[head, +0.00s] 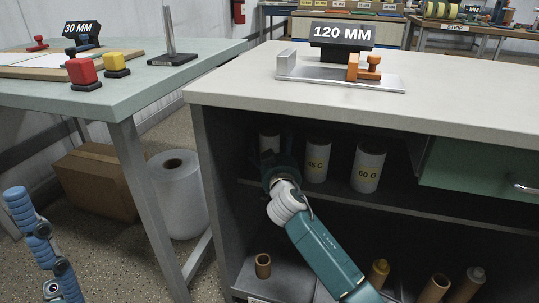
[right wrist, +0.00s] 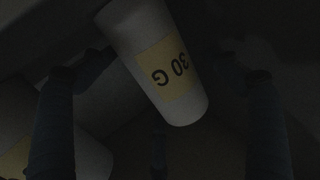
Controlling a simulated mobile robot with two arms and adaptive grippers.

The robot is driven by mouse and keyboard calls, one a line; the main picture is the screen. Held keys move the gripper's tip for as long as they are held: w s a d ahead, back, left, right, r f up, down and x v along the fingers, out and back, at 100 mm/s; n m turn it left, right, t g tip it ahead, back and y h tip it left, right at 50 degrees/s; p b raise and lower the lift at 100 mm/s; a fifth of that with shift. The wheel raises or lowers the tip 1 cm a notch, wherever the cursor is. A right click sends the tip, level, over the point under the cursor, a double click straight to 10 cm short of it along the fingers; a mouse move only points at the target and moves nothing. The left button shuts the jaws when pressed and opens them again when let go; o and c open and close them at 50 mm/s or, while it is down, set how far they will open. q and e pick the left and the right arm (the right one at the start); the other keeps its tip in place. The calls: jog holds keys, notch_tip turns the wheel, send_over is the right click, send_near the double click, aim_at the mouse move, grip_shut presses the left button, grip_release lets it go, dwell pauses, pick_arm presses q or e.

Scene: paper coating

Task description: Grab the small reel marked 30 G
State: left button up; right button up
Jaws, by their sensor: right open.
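The small reel marked 30 G (right wrist: 155,62) is a white roll with a yellow label. In the right wrist view it is tilted and its end lies between the spread fingers, with dark gaps on both sides. In the head view it stands on the shelf (head: 440,207) under the bench, its top (head: 269,141) showing behind my right gripper (head: 272,166), which hides most of it. My right gripper is open. The reels marked 45 G (head: 317,160) and 60 G (head: 367,168) stand to its right. Blue links of my left arm show at the left edge; its gripper does not.
The benchtop (head: 440,90) lies above the shelf. A green drawer (head: 480,168) closes off the right side. Brown cores (head: 263,266) stand on the lower shelf. In the dark right wrist view another reel (right wrist: 92,158) is at the lower left.

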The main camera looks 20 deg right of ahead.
jog(key=shift+r, duration=0.1)
jog(key=c, duration=1.3)
